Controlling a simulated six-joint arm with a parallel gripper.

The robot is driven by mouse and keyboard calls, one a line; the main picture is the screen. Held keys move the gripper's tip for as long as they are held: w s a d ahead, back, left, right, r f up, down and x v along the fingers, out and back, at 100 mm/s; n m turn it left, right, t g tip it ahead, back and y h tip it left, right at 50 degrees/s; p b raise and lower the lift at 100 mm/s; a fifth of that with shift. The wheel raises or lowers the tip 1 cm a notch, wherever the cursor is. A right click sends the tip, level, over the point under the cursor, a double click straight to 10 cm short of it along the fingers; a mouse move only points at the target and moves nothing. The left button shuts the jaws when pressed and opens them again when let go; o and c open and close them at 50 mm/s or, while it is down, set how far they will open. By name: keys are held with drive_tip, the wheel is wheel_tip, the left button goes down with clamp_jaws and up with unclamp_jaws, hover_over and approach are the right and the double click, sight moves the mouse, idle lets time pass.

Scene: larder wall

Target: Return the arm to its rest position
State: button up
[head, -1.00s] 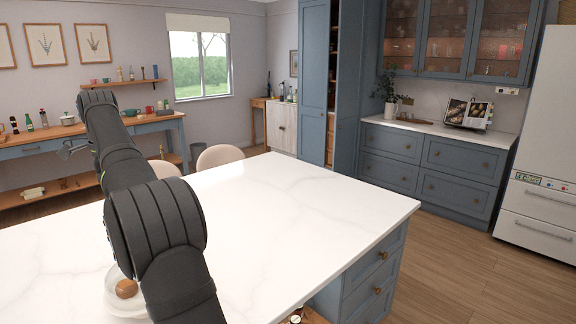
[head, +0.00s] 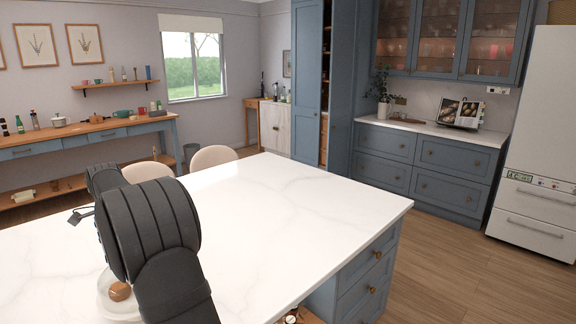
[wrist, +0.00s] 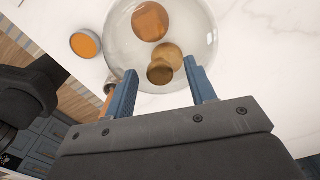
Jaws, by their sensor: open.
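My gripper (wrist: 161,70) is open in the wrist view, its two blue fingers apart and pointing toward a round, pale dish (wrist: 204,25). Several brown rounded pieces lie in or over the dish, including a larger orange-brown one (wrist: 150,21) and a darker one (wrist: 160,72) seen between the fingertips. Nothing is clearly touched by the fingers; the height above the dish cannot be told. In the head view my arm rises over the near left of the white counter and hides most of the gripper. The dish (head: 108,306) shows partly beside my arm.
A small round container with orange contents (wrist: 85,44) stands beside the dish. The white island counter (head: 290,215) is clear to the right. Two pale chairs (head: 213,156) stand at its far edge. A blue side table (head: 90,137) with bottles and pots stands behind.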

idle(0.5)
wheel_tip(320, 180, up, 17)
wheel_tip(320, 180, down, 17)
drive_tip(key=shift+r, duration=0.35)
wheel_tip(320, 180, up, 9)
drive_tip(key=w+d+f+m, duration=0.2)
drive_tip(key=w+d, duration=0.1)
drive_tip(key=d, duration=0.6)
drive_tip(key=w+d+f+m, duration=0.2)
drive_tip(key=w+d, duration=0.1)
drive_tip(key=d, duration=0.6)
drive_tip(key=w+d+f+m, duration=0.1)
drive_tip(key=w+d+f, duration=0.2)
drive_tip(key=d, duration=0.6)
drive_tip(key=shift+w+d+m, duration=0.4)
drive_tip(key=shift+w, duration=0.1)
